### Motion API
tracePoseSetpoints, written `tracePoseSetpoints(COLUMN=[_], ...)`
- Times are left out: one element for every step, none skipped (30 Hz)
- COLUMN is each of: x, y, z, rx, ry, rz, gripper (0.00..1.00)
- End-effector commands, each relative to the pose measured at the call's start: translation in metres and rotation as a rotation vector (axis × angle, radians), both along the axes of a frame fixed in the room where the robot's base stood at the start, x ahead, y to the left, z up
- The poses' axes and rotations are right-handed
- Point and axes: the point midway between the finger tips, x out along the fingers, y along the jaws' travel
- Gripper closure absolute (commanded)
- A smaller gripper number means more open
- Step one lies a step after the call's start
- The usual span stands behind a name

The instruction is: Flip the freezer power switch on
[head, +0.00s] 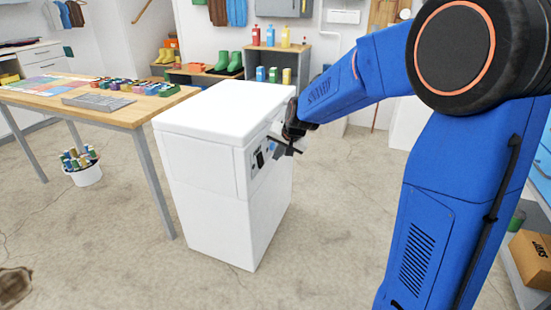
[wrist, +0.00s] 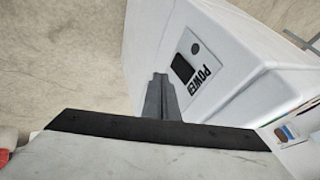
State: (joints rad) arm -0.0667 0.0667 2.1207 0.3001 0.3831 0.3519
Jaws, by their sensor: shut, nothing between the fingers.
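The white chest freezer (head: 205,195) stands on the floor in the middle of the head view, lid closed. Its side panel carries a black power switch (head: 260,160). In the wrist view the freezer (wrist: 225,50) shows tilted, with the dark switch (wrist: 183,68) beside the word POWER and a small round grey spot. My gripper (head: 297,148) is at the panel side of the freezer, close to the switch. In the wrist view its shut fingers (wrist: 158,82) point toward the panel, just left of and below the switch. Whether they touch the panel, and the switch's position, I cannot tell.
A wooden table (head: 140,108) with a tray and small coloured items stands at left, a white bucket (head: 85,172) of cans below it. A cardboard box (head: 530,258) sits at right. Floor in front is clear.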

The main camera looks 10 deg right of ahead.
Motion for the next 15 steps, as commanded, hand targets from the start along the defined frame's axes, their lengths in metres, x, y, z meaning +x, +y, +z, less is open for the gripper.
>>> tracePoseSetpoints(x=[-0.004,-0.006,-0.01,-0.012,-0.015,-0.018,-0.021,-0.023,-0.026,-0.028,-0.03,-0.033,-0.034,-0.035,-0.036], y=[-0.001,-0.002,-0.003,-0.004,-0.004,-0.005,-0.006,-0.007,-0.007,-0.008,-0.008,-0.009,-0.009,-0.01,-0.01], z=[0.007,0.011,0.016,0.02,0.024,0.03,0.033,0.037,0.041,0.045,0.048,0.05,0.053,0.054,0.056], rx=[0.0,-0.001,-0.001,-0.001,-0.001,0.0,0.0,0.0,0.0,0.0,-0.001,-0.001,-0.001,-0.001,-0.001], ry=[-0.002,-0.002,-0.004,-0.002,-0.002,-0.004,-0.004,-0.002,-0.002,-0.003,-0.002,-0.001,-0.001,-0.001,-0.001], rz=[0.0,0.0,0.001,0.001,0.001,0.0,0.0,0.0,0.0,-0.001,0.0,0.0,0.0,0.001,0.001], gripper=[1.0,1.0,1.0,1.0,1.0,1.0,1.0,1.0,1.0,1.0,1.0,1.0,1.0,1.0,1.0])
